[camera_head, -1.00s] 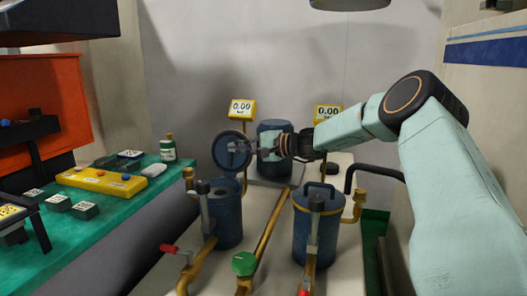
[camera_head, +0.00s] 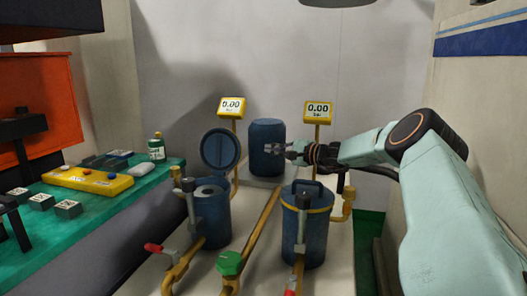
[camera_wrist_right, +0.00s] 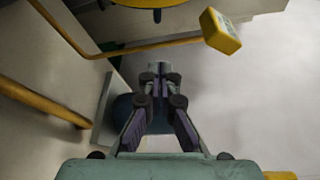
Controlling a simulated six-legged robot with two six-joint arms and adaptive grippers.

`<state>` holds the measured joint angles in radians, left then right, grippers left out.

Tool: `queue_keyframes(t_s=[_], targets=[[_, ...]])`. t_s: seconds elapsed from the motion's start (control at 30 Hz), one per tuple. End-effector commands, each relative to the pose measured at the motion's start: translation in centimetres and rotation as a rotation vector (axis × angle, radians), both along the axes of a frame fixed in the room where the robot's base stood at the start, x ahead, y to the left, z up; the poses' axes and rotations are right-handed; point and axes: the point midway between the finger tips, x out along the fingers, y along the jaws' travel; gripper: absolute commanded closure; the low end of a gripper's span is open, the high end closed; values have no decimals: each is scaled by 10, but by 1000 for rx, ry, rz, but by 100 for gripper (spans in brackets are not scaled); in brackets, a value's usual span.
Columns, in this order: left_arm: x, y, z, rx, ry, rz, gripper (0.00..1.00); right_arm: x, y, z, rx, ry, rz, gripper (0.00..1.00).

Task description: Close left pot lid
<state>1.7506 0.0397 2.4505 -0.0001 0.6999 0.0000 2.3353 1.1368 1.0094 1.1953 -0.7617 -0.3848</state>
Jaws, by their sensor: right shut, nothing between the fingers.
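The left pot (camera_head: 212,222) is a dark blue cylinder with its top open. Its round blue lid (camera_head: 219,150) stands up on edge at the back of the rim, inner face toward me. My right gripper (camera_head: 272,148) is shut and empty, to the right of the lid and apart from it, in front of the blue tank at the back. Its fingers also show in the right wrist view (camera_wrist_right: 159,72), close together. My left gripper is not in view.
The right pot (camera_head: 305,233) has its handled lid on. A blue tank (camera_head: 266,134) stands behind. Yellow gauges (camera_head: 231,107) (camera_head: 318,112) rise on posts. Brass pipes and a green valve knob (camera_head: 230,263) lie in front. A green bench (camera_head: 95,212) is at left.

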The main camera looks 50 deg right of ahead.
Motion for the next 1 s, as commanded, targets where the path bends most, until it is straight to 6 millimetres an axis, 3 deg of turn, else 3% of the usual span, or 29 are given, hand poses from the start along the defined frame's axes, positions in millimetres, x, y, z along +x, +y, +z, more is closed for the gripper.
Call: queue_keyframes(t_s=[0.1, 0.53, 1.0], targets=[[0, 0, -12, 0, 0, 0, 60, 16, 5, -6, -6, 4, 5, 100], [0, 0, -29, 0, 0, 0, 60, 66, 12, -9, -4, 2, 9, 100], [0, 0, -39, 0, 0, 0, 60, 90, 15, -9, -2, 0, 8, 100]])
